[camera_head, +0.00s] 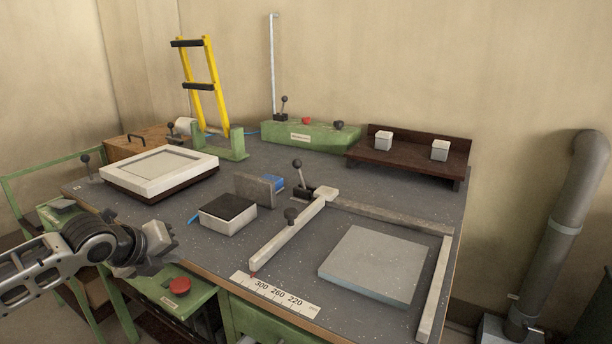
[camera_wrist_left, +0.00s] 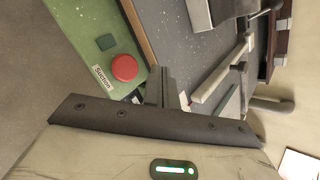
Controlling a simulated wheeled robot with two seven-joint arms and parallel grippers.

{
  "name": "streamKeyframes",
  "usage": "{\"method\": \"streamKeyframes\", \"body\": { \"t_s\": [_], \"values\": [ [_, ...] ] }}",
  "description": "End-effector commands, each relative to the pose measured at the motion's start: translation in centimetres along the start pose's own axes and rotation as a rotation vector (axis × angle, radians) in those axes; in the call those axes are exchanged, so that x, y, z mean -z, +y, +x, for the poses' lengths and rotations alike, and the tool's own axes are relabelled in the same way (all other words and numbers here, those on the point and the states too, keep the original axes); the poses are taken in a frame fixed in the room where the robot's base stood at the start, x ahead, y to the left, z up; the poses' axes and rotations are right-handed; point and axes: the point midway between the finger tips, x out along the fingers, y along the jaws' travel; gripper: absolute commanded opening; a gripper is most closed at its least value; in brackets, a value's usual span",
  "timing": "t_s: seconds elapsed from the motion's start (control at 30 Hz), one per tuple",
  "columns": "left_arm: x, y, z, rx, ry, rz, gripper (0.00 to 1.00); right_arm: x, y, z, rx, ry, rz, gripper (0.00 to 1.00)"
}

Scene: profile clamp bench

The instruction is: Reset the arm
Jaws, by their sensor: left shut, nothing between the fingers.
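My left arm comes in from the left in the head view. Its gripper (camera_head: 166,262) is shut and empty, at the front left edge of the bench (camera_head: 240,230), above the green panel with a red button (camera_head: 179,286). In the left wrist view the shut fingers (camera_wrist_left: 166,84) point up the picture, beside the red button (camera_wrist_left: 125,67) and its green panel. They look apart from the button. My right gripper is not in view.
On the bench are a pale frame (camera_head: 160,172), a black-topped block (camera_head: 228,213), a grey plate (camera_head: 374,264) inside light rails (camera_head: 290,236), and a ruler strip (camera_head: 275,294). A dark shelf (camera_head: 408,160) with two white cubes stands at the back right. A grey pipe (camera_head: 573,220) rises right of the bench.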

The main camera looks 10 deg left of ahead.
Motion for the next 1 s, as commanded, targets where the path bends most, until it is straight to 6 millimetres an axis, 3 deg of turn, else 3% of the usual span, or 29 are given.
{"method": "streamKeyframes", "body": {
  "t_s": [0.17, 0.27, 0.4, 0.5, 0.6, 0.73, 0.83, 1.0],
  "values": [
    [9.7, -1.3, 3.8, 0.079, 0.106, -0.282, 0.0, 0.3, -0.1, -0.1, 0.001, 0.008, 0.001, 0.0],
    [17.2, -2.1, 5.0, 0.132, 0.186, -0.593, 0.0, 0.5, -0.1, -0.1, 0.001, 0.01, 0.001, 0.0],
    [25.9, -2.3, 4.5, 0.166, 0.269, -1.109, 0.0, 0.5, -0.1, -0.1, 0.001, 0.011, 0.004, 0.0],
    [30.4, -1.4, 3.1, 0.162, 0.289, -1.492, 0.0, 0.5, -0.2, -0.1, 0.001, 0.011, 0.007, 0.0],
    [33.3, 0.3, 1.5, 0.149, 0.268, -1.831, 0.0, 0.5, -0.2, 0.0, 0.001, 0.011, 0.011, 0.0],
    [35.4, 2.5, -0.4, 0.139, 0.209, -2.141, 0.0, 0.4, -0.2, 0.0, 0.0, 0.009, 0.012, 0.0],
    [36.1, 3.7, -1.3, 0.137, 0.173, -2.27, 0.0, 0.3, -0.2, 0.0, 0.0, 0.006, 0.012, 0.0],
    [36.4, 4.2, -1.7, 0.138, 0.155, -2.327, 0.0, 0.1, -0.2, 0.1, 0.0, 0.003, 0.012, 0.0]
  ]
}}
